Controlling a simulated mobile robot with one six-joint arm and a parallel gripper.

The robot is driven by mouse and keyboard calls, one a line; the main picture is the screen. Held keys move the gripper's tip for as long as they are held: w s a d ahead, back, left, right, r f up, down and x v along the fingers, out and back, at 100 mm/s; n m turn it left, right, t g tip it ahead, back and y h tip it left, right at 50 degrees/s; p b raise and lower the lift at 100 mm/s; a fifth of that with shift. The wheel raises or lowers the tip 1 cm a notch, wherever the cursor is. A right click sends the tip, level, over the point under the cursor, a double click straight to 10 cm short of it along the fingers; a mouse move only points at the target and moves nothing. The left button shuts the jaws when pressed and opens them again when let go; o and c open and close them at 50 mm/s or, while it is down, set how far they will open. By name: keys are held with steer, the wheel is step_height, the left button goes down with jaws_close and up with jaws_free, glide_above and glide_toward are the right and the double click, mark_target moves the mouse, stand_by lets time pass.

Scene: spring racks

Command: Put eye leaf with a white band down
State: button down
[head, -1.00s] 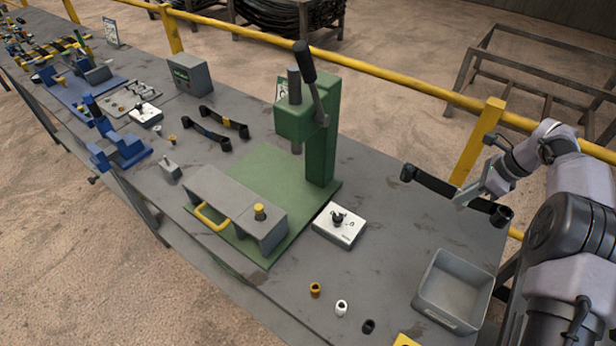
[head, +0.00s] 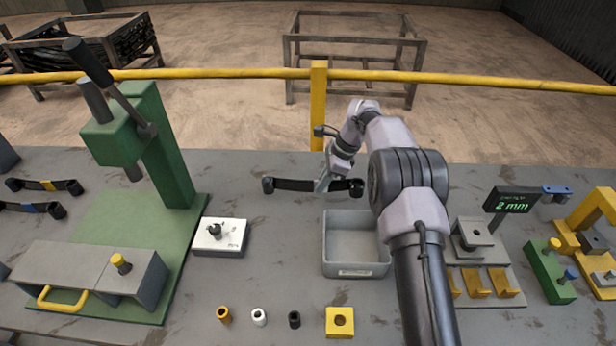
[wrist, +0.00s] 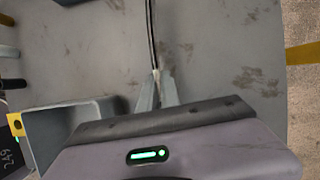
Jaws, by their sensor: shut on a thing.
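The eye leaf (head: 290,184) is a long dark strip with a rolled eye at each end. My gripper (head: 323,185) is shut on it near its middle, and it lies roughly level, left to right, behind the grey bin in the head view. In the wrist view the leaf (wrist: 151,35) shows as a thin dark line running up from between my fingertips (wrist: 157,78). A small pale patch shows at the grip; the fingers cover most of any white band. I cannot tell the gap between leaf and bench.
An empty grey bin (head: 355,268) stands in front of the leaf. A green press (head: 160,150) and a white box with a knob (head: 221,236) are left. Two leaves, yellow-banded (head: 46,186) and blue-banded (head: 30,208), lie far left. Bare bench lies between press and leaf.

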mark_target(321, 204)
step_height(321, 204, down, 5)
steer(key=shift+f+b, duration=0.15)
steer(key=shift+b, duration=0.65)
steer(key=c, duration=2)
jaws_free()
steer(key=shift+f, duration=0.1)
steer(key=o, duration=0.4)
